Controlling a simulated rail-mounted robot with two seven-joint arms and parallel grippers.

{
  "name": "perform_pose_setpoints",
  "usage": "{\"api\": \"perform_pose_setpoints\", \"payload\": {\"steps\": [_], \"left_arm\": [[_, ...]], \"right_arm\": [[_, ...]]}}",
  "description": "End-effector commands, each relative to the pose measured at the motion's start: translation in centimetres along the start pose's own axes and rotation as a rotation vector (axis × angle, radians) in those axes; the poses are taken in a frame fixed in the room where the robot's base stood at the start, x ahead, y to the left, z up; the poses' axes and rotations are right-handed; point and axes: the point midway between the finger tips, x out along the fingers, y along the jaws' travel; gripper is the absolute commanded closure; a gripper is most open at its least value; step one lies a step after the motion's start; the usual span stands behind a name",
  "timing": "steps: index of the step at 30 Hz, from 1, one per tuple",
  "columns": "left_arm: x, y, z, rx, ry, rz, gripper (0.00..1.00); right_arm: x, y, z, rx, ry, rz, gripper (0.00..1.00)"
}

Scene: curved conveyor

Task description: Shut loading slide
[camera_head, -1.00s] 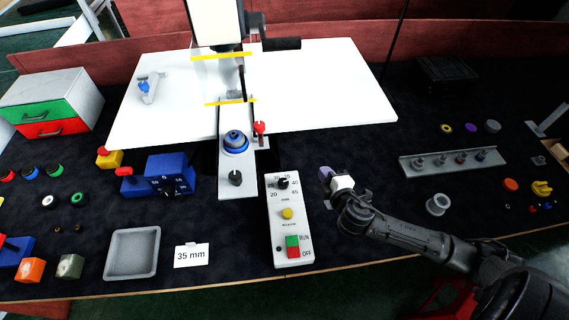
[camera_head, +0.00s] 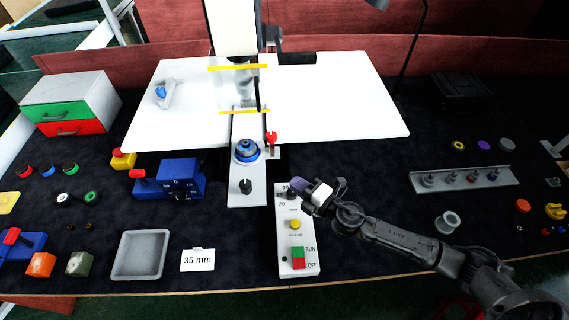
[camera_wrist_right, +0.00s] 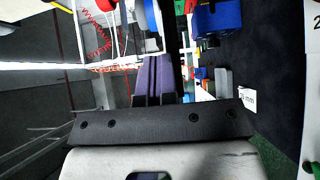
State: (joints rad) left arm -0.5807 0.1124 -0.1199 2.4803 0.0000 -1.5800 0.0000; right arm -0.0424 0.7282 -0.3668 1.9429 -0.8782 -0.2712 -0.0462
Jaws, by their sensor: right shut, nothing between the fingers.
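The loading slide (camera_head: 248,196) is a light grey plate. It sticks out toward me from under the machine's white head, with a blue round fixture (camera_head: 247,151) and a black knob (camera_head: 246,186) on top. A red knob (camera_head: 271,139) stands beside the fixture. My right gripper (camera_head: 299,187) is shut and empty, to the right of the slide's front end and over the top of the control panel. Its purple fingers (camera_wrist_right: 153,80) show in the right wrist view, with part of the blue fixture beyond them. My left gripper is not in view.
The white control panel (camera_head: 285,260) has a dial, a yellow button and RUN/OFF switches; my gripper partly hides the dial. A grey tray (camera_head: 139,255) and a 35 mm card (camera_head: 197,260) lie in front.

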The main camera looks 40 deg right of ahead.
Motion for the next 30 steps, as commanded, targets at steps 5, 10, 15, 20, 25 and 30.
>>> {"api": "perform_pose_setpoints", "payload": {"steps": [5, 10, 15, 20, 25, 30], "left_arm": [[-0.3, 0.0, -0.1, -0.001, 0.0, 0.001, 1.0], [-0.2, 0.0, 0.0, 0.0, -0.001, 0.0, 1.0], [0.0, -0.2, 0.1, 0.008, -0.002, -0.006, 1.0], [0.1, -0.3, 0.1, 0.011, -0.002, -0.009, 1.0], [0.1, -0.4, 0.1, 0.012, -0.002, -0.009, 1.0], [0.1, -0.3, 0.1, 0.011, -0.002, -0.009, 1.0]], "right_arm": [[3.1, 0.1, 0.0, 0.002, -0.001, 0.002, 1.0], [5.3, 0.0, 0.7, 0.0, -0.003, 0.001, 1.0], [6.6, -0.1, 2.0, 0.001, -0.002, 0.0, 1.0], [7.2, -0.1, 2.6, 0.001, -0.002, 0.0, 1.0], [7.4, -0.1, 2.8, 0.003, -0.001, -0.001, 1.0], [7.4, -0.1, 2.9, 0.003, -0.001, -0.001, 1.0]]}}
